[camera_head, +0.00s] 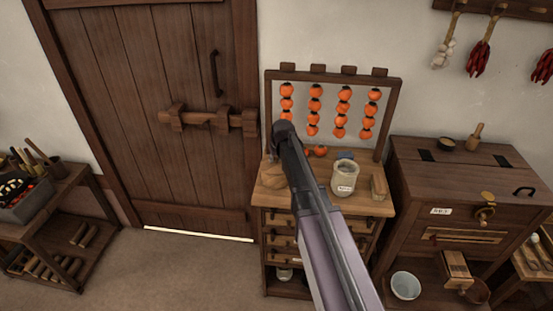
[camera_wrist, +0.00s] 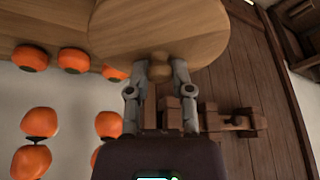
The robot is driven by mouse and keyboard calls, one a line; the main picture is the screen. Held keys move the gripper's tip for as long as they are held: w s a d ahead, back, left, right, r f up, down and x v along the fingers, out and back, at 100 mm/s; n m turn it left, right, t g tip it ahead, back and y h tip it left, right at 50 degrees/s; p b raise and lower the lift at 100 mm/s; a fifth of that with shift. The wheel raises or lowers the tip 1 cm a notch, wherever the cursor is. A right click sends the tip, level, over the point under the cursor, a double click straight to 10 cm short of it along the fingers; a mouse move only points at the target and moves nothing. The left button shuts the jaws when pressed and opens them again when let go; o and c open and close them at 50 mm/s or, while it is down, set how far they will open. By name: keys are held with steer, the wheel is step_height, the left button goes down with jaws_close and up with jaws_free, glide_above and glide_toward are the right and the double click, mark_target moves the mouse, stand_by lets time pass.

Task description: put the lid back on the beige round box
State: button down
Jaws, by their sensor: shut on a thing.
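A round wooden lid (camera_wrist: 160,30) with a small knob (camera_wrist: 159,70) fills the top of the wrist view. My gripper (camera_wrist: 158,72) is shut on the knob, one finger on each side. In the head view, part of the lid (camera_head: 272,176) shows left of my arm, over the left side of the small cabinet's top; I cannot tell whether it touches the wood. A beige round container (camera_head: 345,180) with a label and an open top stands right of my arm and looks like the box.
Strings of orange persimmons (camera_head: 343,108) hang from a rack behind the cabinet top (camera_head: 370,207). A wooden chest (camera_head: 455,180) stands further right, a barred door (camera_head: 165,110) left.

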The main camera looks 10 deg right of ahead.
stand_by(0.4)
steer(key=shift+c, duration=2.2)
jaws_free()
steer(key=o, duration=0.4)
steer(key=shift+o, duration=0.2)
steer(key=shift+r+p, duration=3.5)
jaws_close()
